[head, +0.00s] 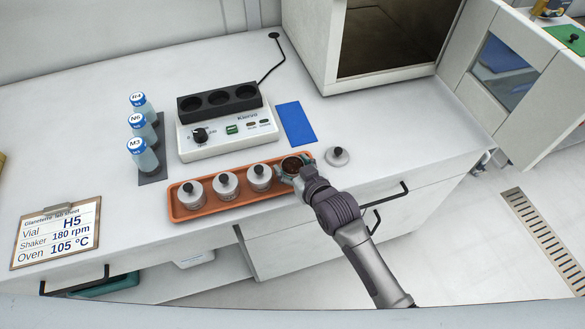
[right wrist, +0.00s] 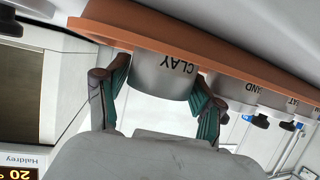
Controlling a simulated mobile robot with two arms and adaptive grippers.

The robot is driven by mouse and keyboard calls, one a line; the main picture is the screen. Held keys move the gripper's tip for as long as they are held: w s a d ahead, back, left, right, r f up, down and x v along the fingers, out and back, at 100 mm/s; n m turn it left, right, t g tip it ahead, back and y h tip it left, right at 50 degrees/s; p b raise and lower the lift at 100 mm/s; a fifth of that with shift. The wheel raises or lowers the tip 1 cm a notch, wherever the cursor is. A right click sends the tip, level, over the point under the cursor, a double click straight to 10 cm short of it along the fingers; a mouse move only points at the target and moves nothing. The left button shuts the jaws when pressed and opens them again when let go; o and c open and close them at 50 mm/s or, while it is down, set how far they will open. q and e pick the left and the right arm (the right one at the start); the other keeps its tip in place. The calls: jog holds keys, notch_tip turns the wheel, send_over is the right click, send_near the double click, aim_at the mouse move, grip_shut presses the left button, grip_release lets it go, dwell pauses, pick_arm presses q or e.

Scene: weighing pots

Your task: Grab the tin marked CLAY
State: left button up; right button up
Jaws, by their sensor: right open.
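The tin marked CLAY (right wrist: 163,75) is a grey metal tin on the orange tray, seen upside down in the right wrist view. In the head view the open tin (head: 292,164) has dark brown contents and stands at the tray's right end. My right gripper (head: 292,173) is at this tin. In the right wrist view the green-padded fingers of the gripper (right wrist: 158,92) are open, one on each side of the tin. Whether the pads touch it is not clear. My left gripper is not in view.
Three lidded tins (head: 226,186) stand in the orange tray (head: 240,205), left of the open one. A loose lid (head: 337,157) lies on the bench to the right. Behind are a shaker (head: 227,130) and a blue mat (head: 296,123). Vials (head: 146,155) stand left.

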jog(key=c, duration=0.9)
